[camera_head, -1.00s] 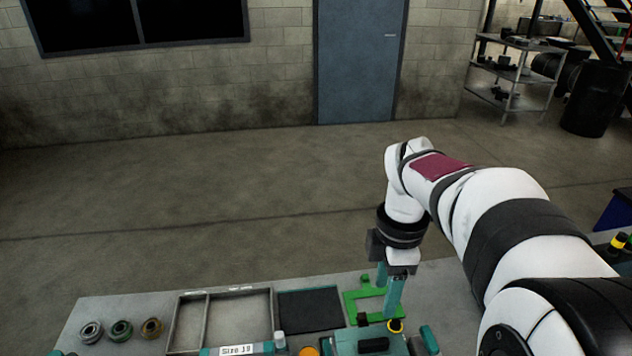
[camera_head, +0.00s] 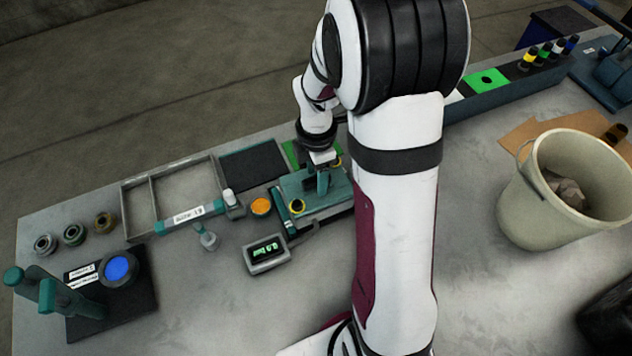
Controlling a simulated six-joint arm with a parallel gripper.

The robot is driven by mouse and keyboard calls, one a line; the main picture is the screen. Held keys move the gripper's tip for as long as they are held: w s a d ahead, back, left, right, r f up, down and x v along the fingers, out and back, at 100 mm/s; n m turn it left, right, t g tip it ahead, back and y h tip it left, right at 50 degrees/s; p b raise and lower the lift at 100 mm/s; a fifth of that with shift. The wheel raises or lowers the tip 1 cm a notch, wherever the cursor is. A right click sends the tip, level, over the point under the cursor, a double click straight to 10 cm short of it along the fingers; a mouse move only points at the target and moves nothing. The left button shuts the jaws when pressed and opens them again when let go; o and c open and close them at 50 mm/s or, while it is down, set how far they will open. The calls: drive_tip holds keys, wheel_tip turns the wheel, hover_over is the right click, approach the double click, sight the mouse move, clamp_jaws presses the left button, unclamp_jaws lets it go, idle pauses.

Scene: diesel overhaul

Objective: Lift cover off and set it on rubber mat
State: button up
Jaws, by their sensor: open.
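The teal cover (camera_head: 303,189) is in the middle of the bench, on a teal unit with yellow-and-black round parts (camera_head: 297,206) at its corners. My gripper (camera_head: 322,190) points down at the top of the cover, its teal fingers open. The fingers overlap the cover's top in this view, so I cannot tell whether they touch it or stand around its handle. The black rubber mat (camera_head: 253,166) lies flat and bare behind and to the left of the cover. My arm hides the cover's right side.
A divided grey tray (camera_head: 152,184) stands left of the mat. An orange disc (camera_head: 261,206) and a small display with green digits (camera_head: 266,254) are near the cover. Several rings (camera_head: 74,234) sit at the left. A beige bucket (camera_head: 520,205) stands at the right.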

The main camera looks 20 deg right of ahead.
clamp_jaws()
idle(1.3)
